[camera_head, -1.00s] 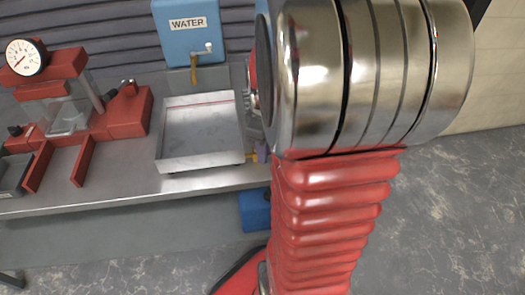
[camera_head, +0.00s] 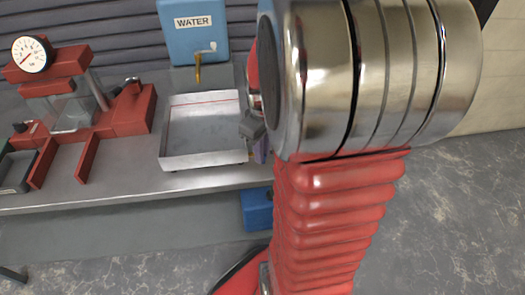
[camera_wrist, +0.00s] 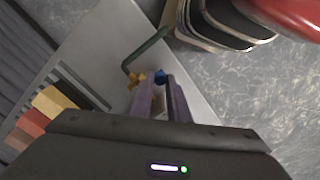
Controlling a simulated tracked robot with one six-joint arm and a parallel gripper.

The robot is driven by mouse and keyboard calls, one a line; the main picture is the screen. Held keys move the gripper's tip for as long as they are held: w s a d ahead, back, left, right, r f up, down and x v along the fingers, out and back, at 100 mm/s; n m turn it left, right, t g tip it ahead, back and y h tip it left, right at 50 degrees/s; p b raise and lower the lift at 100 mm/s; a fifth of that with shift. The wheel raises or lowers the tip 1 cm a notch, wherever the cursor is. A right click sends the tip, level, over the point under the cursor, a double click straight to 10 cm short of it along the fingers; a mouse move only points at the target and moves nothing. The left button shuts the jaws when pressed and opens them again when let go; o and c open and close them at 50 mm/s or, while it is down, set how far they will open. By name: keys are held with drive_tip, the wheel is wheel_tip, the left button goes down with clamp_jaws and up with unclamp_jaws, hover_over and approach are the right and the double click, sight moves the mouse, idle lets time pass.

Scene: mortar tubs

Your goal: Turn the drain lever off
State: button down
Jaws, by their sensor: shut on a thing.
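The drain valve (camera_wrist: 135,79) is a small brass fitting with a dark green bent pipe (camera_wrist: 147,48), in the wrist view just beyond my fingers. A blue piece (camera_wrist: 160,75), which looks like its lever's end, sits between the fingertips. My gripper (camera_wrist: 158,84) has purple fingers and is shut on this blue piece. In the head view my gripper's purple finger (camera_head: 262,152) shows at the right front corner of the metal tray (camera_head: 205,161); my arm hides most of the gripper. The lever's angle is hard to tell.
A blue water tank (camera_head: 194,40) with a brass spout (camera_head: 198,68) and a white lever stands behind the tray. A red press with a gauge (camera_head: 30,54) is at left. A blue container (camera_head: 257,208) is below the bench's front edge.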

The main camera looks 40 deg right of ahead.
drive_tip(key=c, duration=1.7)
unclamp_jaws()
wheel_tip(320, 180, up, 14)
drive_tip(key=shift+f, duration=0.1)
